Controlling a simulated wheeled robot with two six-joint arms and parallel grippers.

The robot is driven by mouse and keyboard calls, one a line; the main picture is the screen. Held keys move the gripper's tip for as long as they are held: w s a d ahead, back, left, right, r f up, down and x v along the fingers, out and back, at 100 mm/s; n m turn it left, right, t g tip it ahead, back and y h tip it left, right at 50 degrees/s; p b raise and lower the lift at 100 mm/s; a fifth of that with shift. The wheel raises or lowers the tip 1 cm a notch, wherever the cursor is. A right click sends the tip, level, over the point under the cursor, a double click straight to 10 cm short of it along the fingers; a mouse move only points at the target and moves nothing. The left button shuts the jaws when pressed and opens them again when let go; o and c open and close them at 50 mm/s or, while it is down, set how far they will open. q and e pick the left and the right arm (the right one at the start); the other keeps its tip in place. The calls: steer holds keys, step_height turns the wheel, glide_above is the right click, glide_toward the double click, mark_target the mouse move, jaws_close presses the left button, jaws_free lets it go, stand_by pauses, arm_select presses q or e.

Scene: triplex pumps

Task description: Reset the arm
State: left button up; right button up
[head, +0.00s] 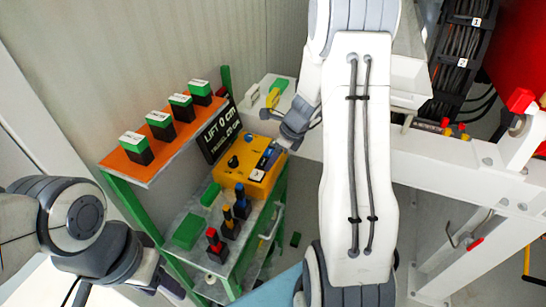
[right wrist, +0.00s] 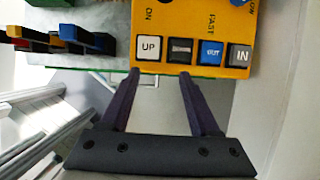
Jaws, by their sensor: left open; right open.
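My right arm (head: 355,160) crosses the middle of the head view. Its gripper (head: 272,152) is at the right side of the yellow control box (head: 243,182). In the right wrist view this gripper (right wrist: 160,76) is open and empty. Its two dark fingers are apart at the near edge of the box, by the UP button (right wrist: 148,47) and the blue OUT button (right wrist: 211,52). I cannot tell whether they touch. My left arm (head: 75,220) comes in from the left. Its gripper (head: 172,287) is partly visible low in the head view, with nothing seen in it.
A green-framed stand carries an orange shelf (head: 118,160) with several green-topped black blocks. Red, blue and yellow levers (head: 240,205) stand beside the control box. A black LIFT display (head: 218,132) is behind it. White beams (head: 450,165) and cables (head: 462,50) are at the right.

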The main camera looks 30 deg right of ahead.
steer(key=shift+a, duration=0.1)
steer(key=s+a+r+n+g, duration=0.1)
steer(key=s+a+r+n, duration=0.3)
steer(key=a+n, duration=0.5)
steer(key=s+a+r+n+g, duration=0.1)
steer(key=s+a+r+n, duration=0.2)
steer(key=a+n, duration=0.55)
steer(key=s+a+r+n+h, duration=0.1)
steer(key=s+a+n, duration=0.3)
steer(key=s+n, duration=0.5)
steer(key=s+a+r+n+g+b, duration=0.1)
steer(key=s+a+n, duration=0.3)
steer(key=s+n, duration=0.5)
steer(key=shift+s+a+r+g+h, duration=0.25)
steer(key=shift+s+r+h, duration=0.2)
steer(key=shift+r, duration=0.35)
